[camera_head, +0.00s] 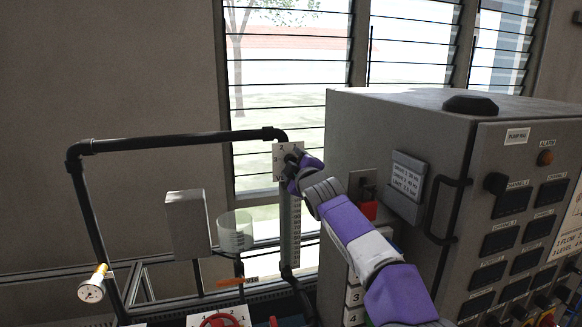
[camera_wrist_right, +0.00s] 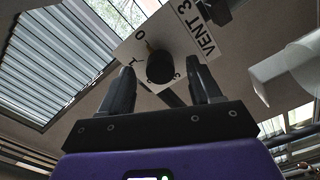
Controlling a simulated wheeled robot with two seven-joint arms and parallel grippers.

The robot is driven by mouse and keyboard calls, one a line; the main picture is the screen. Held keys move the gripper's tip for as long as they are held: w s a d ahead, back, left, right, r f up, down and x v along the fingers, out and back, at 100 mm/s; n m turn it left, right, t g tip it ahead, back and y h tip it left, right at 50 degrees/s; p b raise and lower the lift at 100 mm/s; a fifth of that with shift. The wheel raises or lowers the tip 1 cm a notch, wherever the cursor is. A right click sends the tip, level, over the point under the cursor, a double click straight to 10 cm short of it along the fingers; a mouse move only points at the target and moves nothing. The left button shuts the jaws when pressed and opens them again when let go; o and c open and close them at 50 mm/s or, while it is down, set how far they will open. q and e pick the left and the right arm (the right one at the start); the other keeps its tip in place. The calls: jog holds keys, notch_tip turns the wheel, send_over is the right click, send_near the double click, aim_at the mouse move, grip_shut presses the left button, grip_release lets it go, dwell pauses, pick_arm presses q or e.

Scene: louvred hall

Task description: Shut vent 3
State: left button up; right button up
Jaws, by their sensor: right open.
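The vent 3 plate is white, printed "VENT 3", and fills the upper middle of the right wrist view (camera_wrist_right: 185,35). It has a black round knob (camera_wrist_right: 160,68) with a small brownish mark at its edge, and "0" and "1" beside it. My left gripper is out of view.
A grey control cabinet (camera_head: 400,115) stands right of the plate, close to my right arm. A grey box (camera_head: 187,225), a clear cup (camera_head: 235,232) and a gauge (camera_head: 91,292) are to the left. A red handwheel (camera_head: 220,321) is below. Louvred windows (camera_head: 290,85) lie behind.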

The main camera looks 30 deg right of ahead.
jog(key=b+v, duration=0.4)
jog(key=v, duration=0.1)
jog(key=shift+s, duration=0.3)
notch_tip(320, 180, up, 10)
jog(key=p, duration=0.6)
dwell(0.9)
